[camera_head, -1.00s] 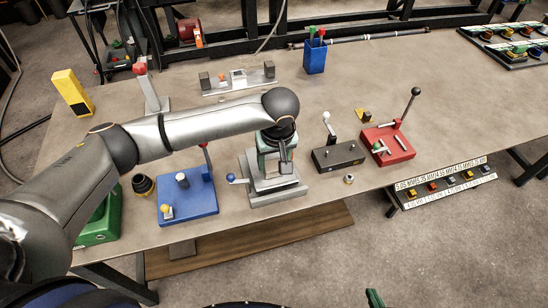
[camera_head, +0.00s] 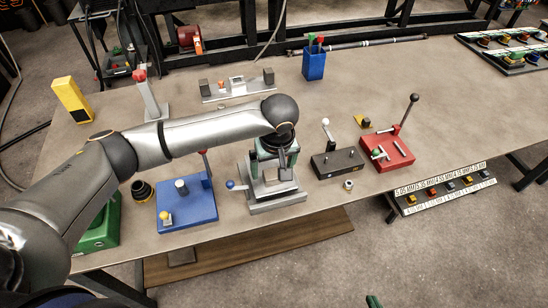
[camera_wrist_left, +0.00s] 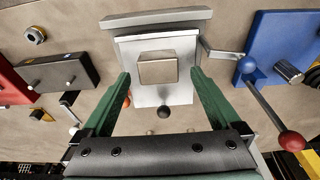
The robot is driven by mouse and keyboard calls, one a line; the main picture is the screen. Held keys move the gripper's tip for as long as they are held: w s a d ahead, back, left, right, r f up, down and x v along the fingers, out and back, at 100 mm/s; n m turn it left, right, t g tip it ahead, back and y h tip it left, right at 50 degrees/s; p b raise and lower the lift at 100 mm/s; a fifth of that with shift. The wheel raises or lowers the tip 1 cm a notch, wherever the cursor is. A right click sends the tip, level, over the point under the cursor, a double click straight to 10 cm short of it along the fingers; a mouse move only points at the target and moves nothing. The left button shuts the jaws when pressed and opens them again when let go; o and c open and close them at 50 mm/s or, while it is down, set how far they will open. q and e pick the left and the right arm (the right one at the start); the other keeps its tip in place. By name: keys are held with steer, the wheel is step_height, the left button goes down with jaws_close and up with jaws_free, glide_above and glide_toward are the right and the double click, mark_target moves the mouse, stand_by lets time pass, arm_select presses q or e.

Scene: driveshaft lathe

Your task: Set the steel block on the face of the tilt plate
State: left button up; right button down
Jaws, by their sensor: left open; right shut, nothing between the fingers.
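The tilt plate (camera_wrist_left: 125,60) is a grey metal plate on a stepped base, near the front edge of the bench; it also shows in the head view (camera_head: 257,185). The steel block (camera_wrist_left: 157,70) is a small square grey block that appears on the plate's face in the left wrist view. My left gripper (camera_wrist_left: 160,76) points down over it. Its green fingers are open, one on each side of the block, with a gap on both sides. In the head view the gripper partly hides block and plate. A green tip of my right gripper (camera_head: 373,301) shows at the bottom edge.
A blue fixture (camera_head: 200,207) with a red-knobbed lever stands left of the tilt plate. A black block fixture (camera_head: 338,162) and a red fixture (camera_head: 393,158) stand to its right. A lever with a blue knob (camera_head: 230,184) sticks out left.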

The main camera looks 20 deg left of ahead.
arm_select(q)
step_height(320, 180, up, 12)
steer(key=s+d, duration=0.1)
steer(key=s, duration=0.1)
steer(key=shift+d, duration=0.15)
stand_by(0.4)
